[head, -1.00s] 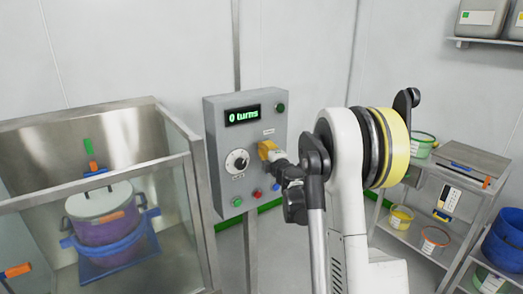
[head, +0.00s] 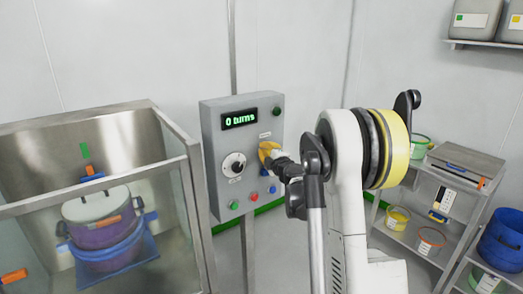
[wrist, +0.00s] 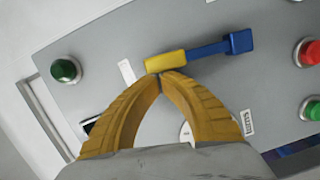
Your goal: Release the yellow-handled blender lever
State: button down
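The blender lever has a yellow handle (wrist: 165,62) and a blue arm ending in a blue block (wrist: 238,42), and lies across the grey control panel (head: 210,130). My gripper (wrist: 160,74) has its two yellow fingers brought together at the tips, right at the lower edge of the yellow handle in the wrist view. The tips appear shut on each other; I cannot tell whether they touch the handle. In the head view my gripper (head: 268,150) is in front of the panel, and hides most of the lever.
The panel display (head: 240,119) reads "0 turns". A dial (head: 234,164) and several buttons sit around the lever. At left, a glass-sided enclosure (head: 190,190) holds a lidded purple pot (head: 105,232). At right stand shelves (head: 400,237) with buckets and a scale.

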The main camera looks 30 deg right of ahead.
jog(key=d+f+m+g+y, duration=0.1)
jog(key=d+f+m+y, duration=0.1)
jog(key=d+m, duration=0.5)
jog(key=shift+w+d+f+m, duration=0.25)
jog(key=shift+d+f, duration=0.35)
jog(key=shift+d, duration=0.75)
jog(key=shift+s, duration=0.1)
jog(key=r+p, duration=0.1)
jog(key=a+r+p, duration=0.2)
jog(key=r, duration=0.1)
jog(key=p, duration=0.2)
send_near(276, 141)
jog(key=shift+s+r, duration=0.2)
jog(key=shift+s, duration=1.05)
